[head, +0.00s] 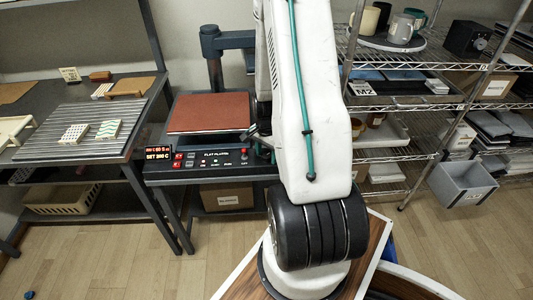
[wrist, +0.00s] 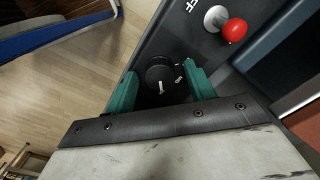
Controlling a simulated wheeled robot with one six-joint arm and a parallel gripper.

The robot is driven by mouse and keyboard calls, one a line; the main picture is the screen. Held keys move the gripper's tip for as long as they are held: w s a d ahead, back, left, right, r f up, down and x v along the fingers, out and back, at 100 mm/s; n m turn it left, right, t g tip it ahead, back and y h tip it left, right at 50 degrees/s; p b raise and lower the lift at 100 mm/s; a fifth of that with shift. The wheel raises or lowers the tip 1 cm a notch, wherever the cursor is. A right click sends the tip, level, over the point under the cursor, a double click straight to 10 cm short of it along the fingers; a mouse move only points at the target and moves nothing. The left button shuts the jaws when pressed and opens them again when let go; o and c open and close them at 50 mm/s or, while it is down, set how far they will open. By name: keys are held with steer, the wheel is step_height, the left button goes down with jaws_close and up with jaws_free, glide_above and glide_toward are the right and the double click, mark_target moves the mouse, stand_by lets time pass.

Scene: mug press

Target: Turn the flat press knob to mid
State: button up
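The flat press (head: 208,112) stands in the middle of the head view, with a reddish-brown plate and a black control panel (head: 222,161) in front. My arm covers the panel's right end, so the knob is hidden there. In the wrist view the black round knob (wrist: 157,73) sits on the dark panel, its white pointer line toward the bottom of the picture. My gripper (wrist: 160,69) has its two green fingers apart, one on each side of the knob. Gaps show between fingers and knob. Small white markings beside the knob are too small to read.
A red ball-ended lever (wrist: 233,31) stands close beyond the right finger. A lit display (head: 158,153) is at the panel's left end. A ribbed bench (head: 85,130) is at the left, and a wire shelf with mugs (head: 402,28) at the right.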

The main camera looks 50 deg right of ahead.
steer(key=c, duration=0.9)
steer(key=shift+n, duration=0.3)
steer(key=n, duration=0.4)
steer(key=shift+n, duration=2.5)
steer(key=o, duration=1)
steer(key=shift+c, duration=0.2)
